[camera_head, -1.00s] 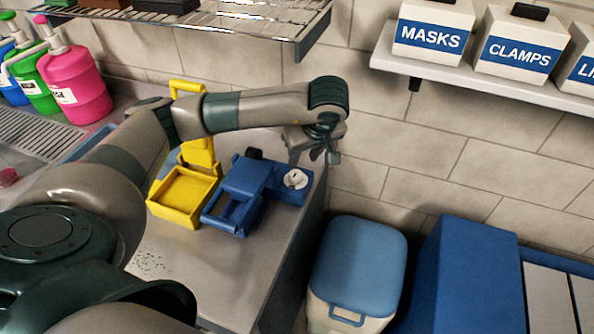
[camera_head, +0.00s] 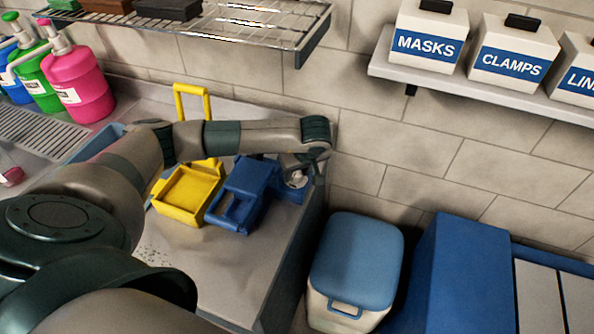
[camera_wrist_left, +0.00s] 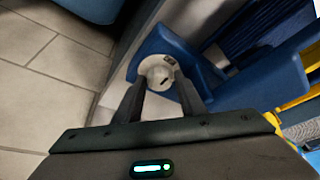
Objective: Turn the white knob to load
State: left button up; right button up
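The white knob (camera_wrist_left: 158,70) sits on the end of a blue device (camera_head: 247,190) on the counter. It carries a small dark mark and shows beyond and between my left fingertips in the left wrist view. In the head view the knob (camera_head: 296,181) is partly hidden by my left gripper (camera_head: 304,174), which reaches down over it. The left gripper's fingers (camera_wrist_left: 160,82) are apart, one on each side of the knob. I cannot tell whether they touch it. My right gripper is not in view.
A yellow device (camera_head: 187,193) with a raised handle stands left of the blue one. The counter's right edge lies close to the knob. A lidded bin (camera_head: 357,262) stands below on the right.

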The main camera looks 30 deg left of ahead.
pick_arm(q)
jog(key=shift+c, duration=0.5)
jog(key=c, duration=0.6)
jog(key=shift+c, duration=0.2)
